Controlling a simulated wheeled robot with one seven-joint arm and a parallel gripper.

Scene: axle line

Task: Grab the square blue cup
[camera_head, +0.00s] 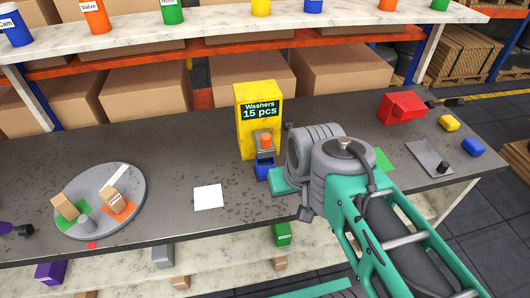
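A small square blue cup (263,173) stands on the dark workbench (340,112), at the foot of the yellow "Washers 15 pcs" dispenser (251,101), below its orange-topped outlet (265,140). My arm comes in from the lower right. My gripper (287,181) is at its end, close by the right side of the cup. A teal part shows there, but the fingers are mostly hidden behind the arm. I cannot tell whether they touch the cup or are open or shut.
A round grey tray (134,184) with small boxes and a grey cylinder is at the left. A white square (208,197) lies between it and the cup. A red box (402,107) and a grey plate (430,160) are at the right. Shelves with labelled cups run along the back.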

